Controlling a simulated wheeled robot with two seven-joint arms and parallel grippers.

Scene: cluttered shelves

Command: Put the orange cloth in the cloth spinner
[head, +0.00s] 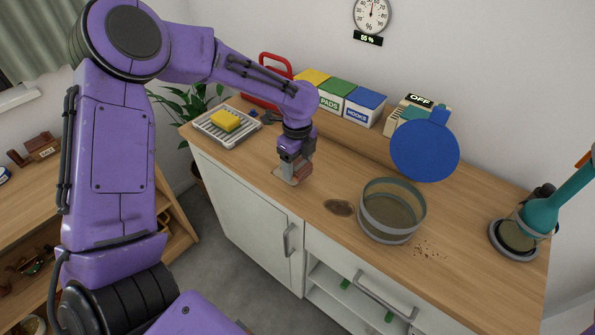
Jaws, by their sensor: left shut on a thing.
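The cloth spinner looks to be the round see-through drum (392,213) with grey bands on the counter, open at the top. A round blue lid (425,150) stands raised behind it. My left gripper (292,174) points down at the counter, left of the drum and apart from it. It is shut on a small brownish thing at its fingertips, mostly hidden by the fingers. I cannot tell whether this is the orange cloth; no orange cloth shows clearly elsewhere. My right gripper is not in view.
A dark stain (338,207) and crumbs (430,249) lie beside the drum. A rack with a yellow sponge (225,120) stands at the left. Labelled boxes (364,106) and an OFF display (420,100) line the back.

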